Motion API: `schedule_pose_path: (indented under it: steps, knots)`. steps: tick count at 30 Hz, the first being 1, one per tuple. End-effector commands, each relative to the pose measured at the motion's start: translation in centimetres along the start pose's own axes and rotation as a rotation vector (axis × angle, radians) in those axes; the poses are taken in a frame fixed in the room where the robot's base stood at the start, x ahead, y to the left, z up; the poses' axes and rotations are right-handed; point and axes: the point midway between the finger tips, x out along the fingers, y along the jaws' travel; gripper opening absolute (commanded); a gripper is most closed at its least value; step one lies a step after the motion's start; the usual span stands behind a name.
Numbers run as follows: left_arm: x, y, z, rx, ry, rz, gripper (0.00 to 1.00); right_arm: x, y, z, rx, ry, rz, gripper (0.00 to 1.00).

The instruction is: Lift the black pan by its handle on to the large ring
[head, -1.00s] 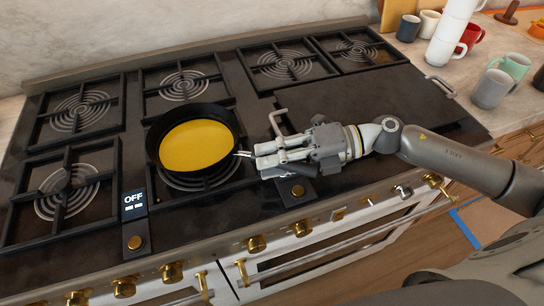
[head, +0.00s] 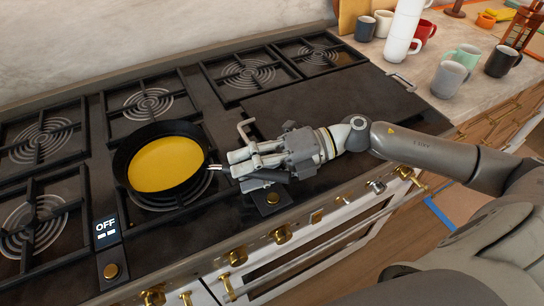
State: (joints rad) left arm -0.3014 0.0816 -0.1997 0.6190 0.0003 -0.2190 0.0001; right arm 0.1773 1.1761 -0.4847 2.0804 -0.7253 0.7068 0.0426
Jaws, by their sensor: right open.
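The black pan (head: 122,180), with a flat yellow content, sits on the front middle burner (head: 160,199) of the stove. Its short visible metal handle part (head: 213,167) points right toward my right gripper (head: 236,164). My right gripper is open, with its fingers pointing left at the handle. The rest of the handle is hidden at the fingers, so I cannot tell whether they touch it. Other ringed burners show at the back middle (head: 148,104), back right (head: 248,74) and left (head: 40,140). I cannot tell which is the large ring. My left gripper is not in view.
A display reading OFF (head: 106,229) stands left of the pan's front. A flat dark griddle plate (head: 350,100) with a handle lies behind my right arm. Mugs, including a grey one (head: 449,79), stand on the counter at the right. Brass knobs line the front edge.

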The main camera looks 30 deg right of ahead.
Motion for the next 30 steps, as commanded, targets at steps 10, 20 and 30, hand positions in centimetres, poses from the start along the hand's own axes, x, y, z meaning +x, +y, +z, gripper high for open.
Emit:
schedule_pose_path:
  steps: [10, 20, 30]
  knots:
    - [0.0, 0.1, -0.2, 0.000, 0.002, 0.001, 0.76, -4.9, -0.1, 0.0, 0.004, -0.001, -0.005, 0.49]
    - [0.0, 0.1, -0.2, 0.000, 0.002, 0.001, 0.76, -8.0, 0.0, 0.0, 0.001, 0.000, -0.003, 0.49]
    - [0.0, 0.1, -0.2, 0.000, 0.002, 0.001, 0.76, -10.0, 0.1, 0.0, -0.001, 0.003, 0.007, 0.49]
